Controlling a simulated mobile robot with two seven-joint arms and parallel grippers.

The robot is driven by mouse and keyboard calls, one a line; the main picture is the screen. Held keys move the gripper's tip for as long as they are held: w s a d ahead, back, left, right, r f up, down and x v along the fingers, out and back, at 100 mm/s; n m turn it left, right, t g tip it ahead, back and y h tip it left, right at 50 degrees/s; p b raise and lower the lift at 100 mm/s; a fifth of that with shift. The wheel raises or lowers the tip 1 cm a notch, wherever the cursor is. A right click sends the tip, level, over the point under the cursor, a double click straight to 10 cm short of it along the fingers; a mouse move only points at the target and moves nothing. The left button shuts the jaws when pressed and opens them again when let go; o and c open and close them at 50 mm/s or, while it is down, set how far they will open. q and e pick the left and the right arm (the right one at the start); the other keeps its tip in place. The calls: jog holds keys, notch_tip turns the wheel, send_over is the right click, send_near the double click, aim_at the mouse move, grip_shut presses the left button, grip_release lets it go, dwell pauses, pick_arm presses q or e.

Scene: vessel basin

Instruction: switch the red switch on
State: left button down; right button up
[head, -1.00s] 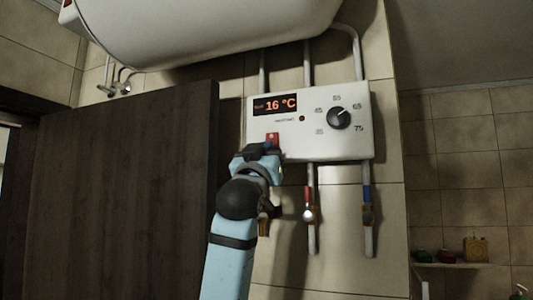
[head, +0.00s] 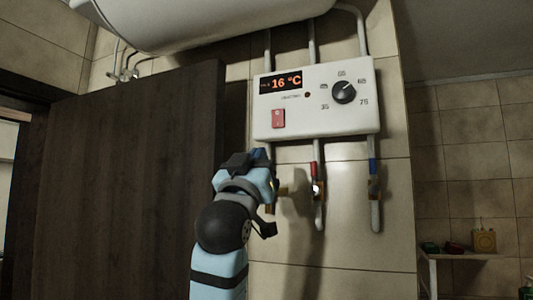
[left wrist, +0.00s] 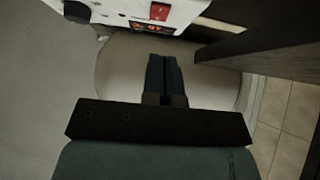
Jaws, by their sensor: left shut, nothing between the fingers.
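The red switch (head: 278,118) sits on the lower left of the white control box (head: 325,122), below a display that reads 16 °C. The switch is uncovered and shows also at the top of the left wrist view (left wrist: 160,11). I cannot tell its position surely. My left gripper (head: 258,156) is below and a little left of the switch, apart from it. In the left wrist view its dark fingers (left wrist: 164,78) are together with nothing between them. My right gripper is in neither view.
A dark door (head: 130,180) stands close on the left of my arm. A white tank (head: 200,20) hangs above the box. Pipes with a red valve (head: 316,172) and a blue valve (head: 373,168) run below it. A small shelf (head: 460,254) is at the far right.

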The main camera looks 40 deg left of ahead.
pick_arm(q)
jog(key=shift+v, duration=1.15)
